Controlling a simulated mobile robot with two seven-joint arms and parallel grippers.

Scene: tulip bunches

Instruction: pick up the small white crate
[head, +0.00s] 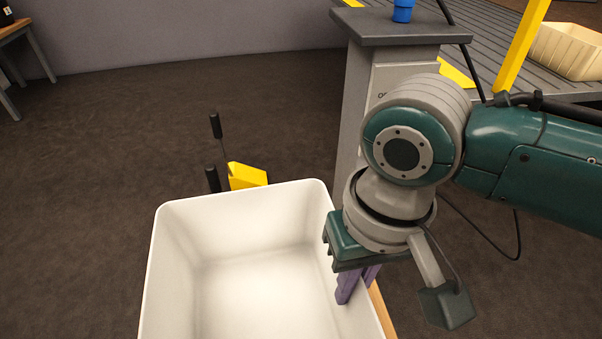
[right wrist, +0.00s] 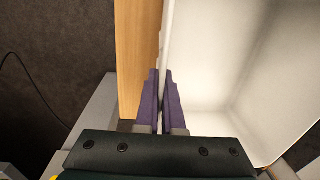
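The small white crate (head: 172,265) is in the lower middle of the head view, upright and empty where I see inside; its near side is cut off by the frame. My right gripper (head: 358,290) is at the crate's right wall, pointing down. Its purple fingers straddle that wall, one inside and one outside. In the right wrist view the crate (right wrist: 205,55) fills the right side, and the fingers (right wrist: 161,100) are close together with the thin wall between them. My left gripper is in neither view.
A wooden surface (right wrist: 137,50) shows along the crate's outer side. A grey pedestal (head: 400,28) with a blue cup (head: 403,10) stands behind my right arm. A yellow scoop (head: 247,176) is beyond the crate. A cream bin (head: 570,50) is at far right.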

